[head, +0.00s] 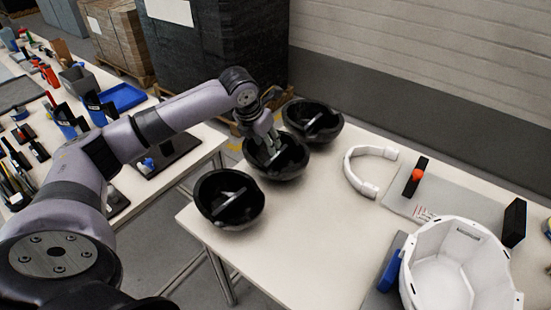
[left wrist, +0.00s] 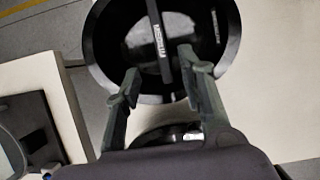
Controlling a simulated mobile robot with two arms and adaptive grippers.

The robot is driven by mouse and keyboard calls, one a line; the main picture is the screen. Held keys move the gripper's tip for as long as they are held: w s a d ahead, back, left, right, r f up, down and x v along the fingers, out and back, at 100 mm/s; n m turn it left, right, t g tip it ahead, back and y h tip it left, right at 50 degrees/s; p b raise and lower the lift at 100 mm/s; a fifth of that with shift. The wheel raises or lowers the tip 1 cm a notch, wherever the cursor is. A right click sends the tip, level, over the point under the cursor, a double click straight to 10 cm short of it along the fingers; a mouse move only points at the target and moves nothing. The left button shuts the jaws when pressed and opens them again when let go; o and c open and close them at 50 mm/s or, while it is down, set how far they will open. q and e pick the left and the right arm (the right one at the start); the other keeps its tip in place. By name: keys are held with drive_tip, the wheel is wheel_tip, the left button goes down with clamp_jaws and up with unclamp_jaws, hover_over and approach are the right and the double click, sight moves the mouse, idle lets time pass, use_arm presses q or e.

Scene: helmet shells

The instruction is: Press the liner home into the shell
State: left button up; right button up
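Three black bowl-shaped pieces stand along the table's left end: a near one (head: 213,213), a middle one (head: 291,168) and a far one (head: 330,131). Each has a bar across its hollow; they look like liners. A white faceted shell (head: 417,258) stands open side up at the lower right. My left gripper (head: 271,144) is over the middle black piece. In the left wrist view its fingers (left wrist: 160,68) are apart, with the bar (left wrist: 158,45) of a black piece (left wrist: 104,45) between the tips, not touched by either finger. My right gripper is out of view.
A white curved band (head: 350,172) lies on the table (head: 310,230). Grey plates with black blocks (head: 514,222) and a red knob (head: 416,175) lie to the right. A blue block (head: 389,271) is beside the shell. A cluttered bench stands at left, across a gap.

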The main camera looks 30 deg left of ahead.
sight(274, 157)
use_arm(q)
drive_tip(key=x, duration=0.3)
drive_tip(key=shift+w+f, duration=0.4)
drive_tip(key=shift+f, duration=0.55)
drive_tip(key=p+x, duration=0.1)
drive_tip(key=x, duration=0.3)
drive_tip(key=shift+w+d+f, duration=0.1)
drive_tip(key=shift+w+f, duration=0.1)
drive_tip(key=shift+w, duration=0.1)
drive_tip(key=shift+f, duration=0.15)
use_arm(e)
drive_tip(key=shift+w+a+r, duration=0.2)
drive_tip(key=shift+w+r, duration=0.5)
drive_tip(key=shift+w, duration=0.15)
use_arm(q)
drive_tip(key=shift+c, duration=0.6)
